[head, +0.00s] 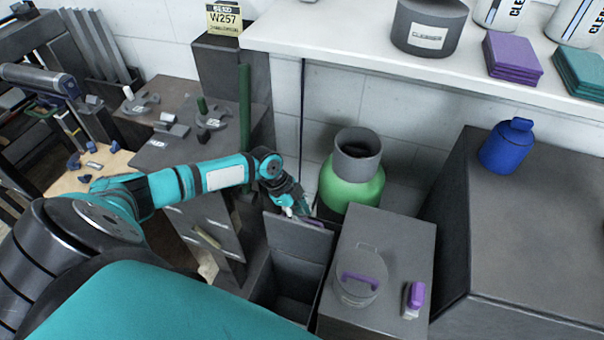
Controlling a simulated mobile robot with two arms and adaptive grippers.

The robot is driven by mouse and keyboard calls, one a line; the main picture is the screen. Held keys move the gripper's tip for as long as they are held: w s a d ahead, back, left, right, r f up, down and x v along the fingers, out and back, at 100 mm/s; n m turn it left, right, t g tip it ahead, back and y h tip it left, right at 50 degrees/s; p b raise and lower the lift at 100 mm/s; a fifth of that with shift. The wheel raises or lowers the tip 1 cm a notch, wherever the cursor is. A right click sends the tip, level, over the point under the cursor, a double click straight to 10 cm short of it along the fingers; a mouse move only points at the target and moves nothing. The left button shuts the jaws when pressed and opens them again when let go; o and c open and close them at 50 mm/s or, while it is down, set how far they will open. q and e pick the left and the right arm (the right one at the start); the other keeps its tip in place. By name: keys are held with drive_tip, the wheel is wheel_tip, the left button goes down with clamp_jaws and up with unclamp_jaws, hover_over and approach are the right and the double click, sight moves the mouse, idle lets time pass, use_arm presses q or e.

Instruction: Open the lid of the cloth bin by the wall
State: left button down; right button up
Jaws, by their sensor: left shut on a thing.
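The cloth bin (264,285) is a dark grey open-topped box at the lower middle, and I can see down into its dark inside. Its lid (296,240) is a flat grey panel, raised and standing steeply at the bin's far side. A bit of purple shows at the lid's upper edge. My left gripper (298,210) is at that upper edge, shut on the lid; its fingertips are small and partly hidden. My right gripper is out of view.
A grey cabinet (392,235) with a round lidded pot (357,290) and a purple-topped item (414,298) stands right of the bin. A green cylinder (350,188) is behind. A white shelf (350,55) overhangs at the back. Drawers (205,232) stand left.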

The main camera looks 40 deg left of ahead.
use_arm(q)
drive_tip(key=shift+s+f, duration=0.15)
drive_tip(key=shift+f, duration=0.5)
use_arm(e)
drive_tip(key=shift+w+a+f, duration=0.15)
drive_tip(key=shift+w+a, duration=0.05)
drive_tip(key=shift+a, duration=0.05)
use_arm(q)
drive_tip(key=c, duration=1.3)
unclamp_jaws()
drive_tip(key=shift+c, duration=0.2)
wheel_tip(320, 180, up, 10)
drive_tip(key=w, duration=0.1)
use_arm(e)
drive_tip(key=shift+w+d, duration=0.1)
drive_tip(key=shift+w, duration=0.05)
